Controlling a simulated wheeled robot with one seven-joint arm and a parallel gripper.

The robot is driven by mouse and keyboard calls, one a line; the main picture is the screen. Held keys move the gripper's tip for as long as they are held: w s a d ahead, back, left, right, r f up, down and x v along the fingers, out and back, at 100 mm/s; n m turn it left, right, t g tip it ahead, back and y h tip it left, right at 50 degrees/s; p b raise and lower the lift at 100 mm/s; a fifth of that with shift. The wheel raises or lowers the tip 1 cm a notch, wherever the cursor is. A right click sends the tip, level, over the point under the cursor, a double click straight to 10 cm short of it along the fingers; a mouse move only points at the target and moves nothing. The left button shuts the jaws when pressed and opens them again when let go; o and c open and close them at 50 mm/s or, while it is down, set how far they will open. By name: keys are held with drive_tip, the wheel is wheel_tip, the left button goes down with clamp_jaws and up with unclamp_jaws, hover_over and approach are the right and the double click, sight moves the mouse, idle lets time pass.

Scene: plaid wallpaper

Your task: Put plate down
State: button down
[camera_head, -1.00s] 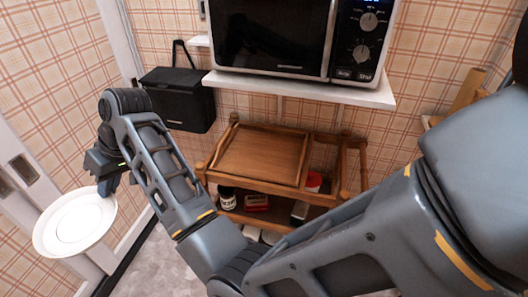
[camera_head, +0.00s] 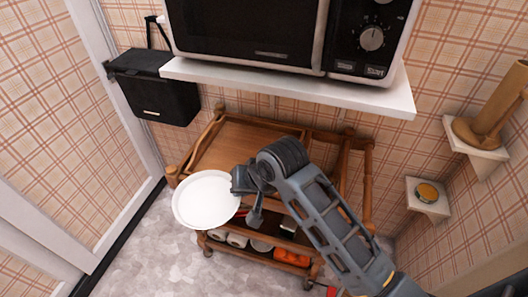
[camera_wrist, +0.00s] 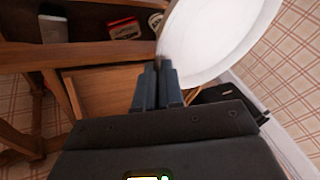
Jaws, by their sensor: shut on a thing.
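A white round plate (camera_head: 205,200) is held in the air in front of the wooden trolley's left part. It also shows in the wrist view (camera_wrist: 215,40), at the top, with its rim at the fingertips. My gripper (camera_head: 240,184) is shut on the plate's right edge in the head view; the two fingers (camera_wrist: 158,72) sit close together in the wrist view. The plate hides part of the trolley's front left corner. The wooden trolley (camera_head: 225,146) has a bare top on its left side, behind the plate. My arm hides part of the trolley's right side.
A microwave (camera_head: 250,30) stands on a white wall shelf (camera_head: 290,92) above the trolley. A black box (camera_head: 152,88) hangs on the wall at left. Several items, one an orange thing (camera_head: 290,257), lie on the trolley's lower shelf. Small wall shelves (camera_head: 428,205) are at right.

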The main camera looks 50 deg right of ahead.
drive_tip(key=shift+m+h, duration=0.3)
drive_tip(key=shift+m, duration=0.4)
drive_tip(key=w+d, duration=0.1)
drive_tip(key=d, duration=0.5)
drive_tip(key=w+d+f, duration=0.1)
drive_tip(key=w+d, duration=0.1)
drive_tip(key=d, duration=0.5)
drive_tip(key=w+d+f, duration=0.1)
drive_tip(key=w+d, duration=0.1)
drive_tip(key=d, duration=0.4)
drive_tip(key=shift+w+d+f+b, duration=0.1)
drive_tip(key=shift+d+f+b, duration=0.1)
drive_tip(key=shift+d+b, duration=0.15)
drive_tip(key=shift+f, duration=2)
drive_tip(key=shift+d+f, duration=0.2)
drive_tip(key=c, duration=1.3)
unclamp_jaws()
drive_tip(key=shift+o, duration=0.2)
